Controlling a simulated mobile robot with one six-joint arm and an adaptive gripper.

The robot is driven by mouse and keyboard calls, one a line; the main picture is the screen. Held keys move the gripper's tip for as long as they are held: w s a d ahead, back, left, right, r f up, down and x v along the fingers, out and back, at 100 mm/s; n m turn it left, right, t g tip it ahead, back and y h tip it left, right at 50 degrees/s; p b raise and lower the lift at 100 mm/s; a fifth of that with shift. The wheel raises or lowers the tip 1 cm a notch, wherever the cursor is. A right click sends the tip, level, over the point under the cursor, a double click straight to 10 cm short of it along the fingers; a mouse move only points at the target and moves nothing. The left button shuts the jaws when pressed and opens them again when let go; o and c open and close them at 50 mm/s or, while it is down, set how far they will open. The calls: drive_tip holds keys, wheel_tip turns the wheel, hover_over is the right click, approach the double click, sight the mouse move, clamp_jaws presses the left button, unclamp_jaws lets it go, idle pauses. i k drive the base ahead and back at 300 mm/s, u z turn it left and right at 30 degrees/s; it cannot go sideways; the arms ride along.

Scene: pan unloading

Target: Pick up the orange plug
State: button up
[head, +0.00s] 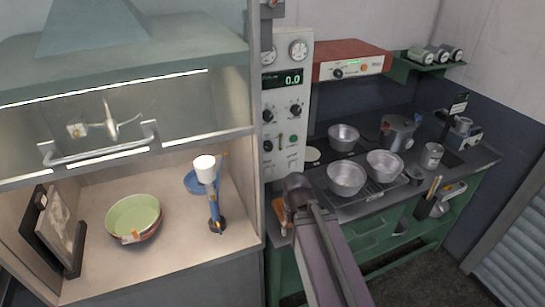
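A small orange piece (280,213) shows at the left front edge of the green bench, beside my arm; it may be the orange plug, but it is too small to be sure. Another small orange patch (131,236) is at the front rim of the green pan (134,216) in the hood. My arm reaches up from the bottom of the picture to the bench's left end. My gripper (297,190) is at its dark far end, close to the right of the orange piece. Its fingers cannot be made out, nor whether they touch anything.
Metal bowls (346,177) stand on a rack right of my arm. A control panel (286,110) rises behind it. The hood's raised glass (110,120) hangs over the left counter, where a blue stand with a white top (205,168) stands.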

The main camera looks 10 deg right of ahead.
sight(134, 233)
drive_tip(key=u, duration=0.45)
drive_tip(key=k, duration=1.35)
drive_tip(key=u, duration=0.8)
drive_tip(key=i, duration=1.3)
drive_tip(key=z, duration=0.35)
